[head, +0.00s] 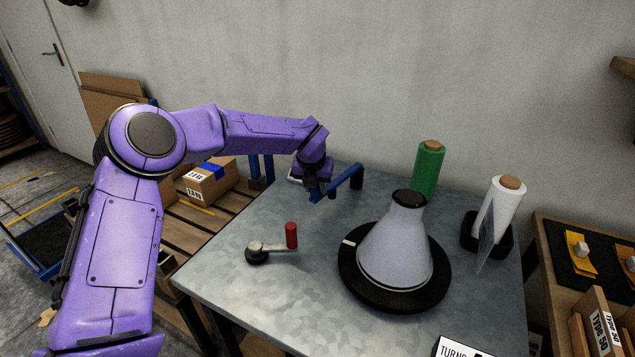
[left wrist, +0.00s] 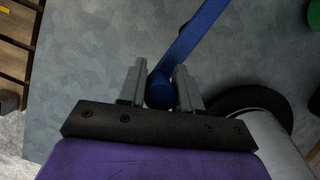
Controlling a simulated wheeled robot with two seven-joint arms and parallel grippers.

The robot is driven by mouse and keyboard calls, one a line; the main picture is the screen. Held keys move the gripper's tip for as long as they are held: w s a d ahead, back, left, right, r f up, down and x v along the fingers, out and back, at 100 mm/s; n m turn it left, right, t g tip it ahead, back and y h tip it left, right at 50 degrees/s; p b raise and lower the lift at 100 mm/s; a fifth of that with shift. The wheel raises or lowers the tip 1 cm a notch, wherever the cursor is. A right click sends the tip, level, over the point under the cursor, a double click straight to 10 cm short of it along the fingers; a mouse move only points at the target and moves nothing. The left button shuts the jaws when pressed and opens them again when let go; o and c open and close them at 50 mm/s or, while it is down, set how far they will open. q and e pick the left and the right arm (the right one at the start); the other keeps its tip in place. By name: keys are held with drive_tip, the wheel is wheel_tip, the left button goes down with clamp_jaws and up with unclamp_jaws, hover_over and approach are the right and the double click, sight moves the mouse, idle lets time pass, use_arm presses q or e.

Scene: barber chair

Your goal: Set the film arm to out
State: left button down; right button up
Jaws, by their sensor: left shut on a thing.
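The film arm (head: 346,181) is a blue bar at the back left of the grey metal table. Its far end meets a post near the green roll, and its near end is at my left gripper (head: 314,192). In the left wrist view the blue film arm (left wrist: 198,32) runs up and right from a round blue knob (left wrist: 159,91). The fingers of my left gripper (left wrist: 160,68) are shut on this knob, one on each side. My right gripper is in neither view.
A grey cone on a black round base (head: 394,245) stands mid-table. A crank with a red handle (head: 291,236) lies front left. A green roll (head: 428,168) and a white roll (head: 503,203) stand at the back right. The table between crank and film arm is clear.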

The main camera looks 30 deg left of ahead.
use_arm(q)
drive_tip(key=shift+m, duration=0.3)
drive_tip(key=a, duration=0.2)
drive_tip(key=w+a+p, duration=0.1)
drive_tip(key=a, duration=0.1)
drive_tip(key=shift+r, duration=0.3)
drive_tip(key=c, duration=0.8)
unclamp_jaws()
drive_tip(key=shift+c, duration=0.2)
drive_tip(key=a+v, duration=0.1)
drive_tip(key=v, duration=0.9)
drive_tip(key=shift+d, duration=0.35)
drive_tip(key=shift+s, duration=0.1)
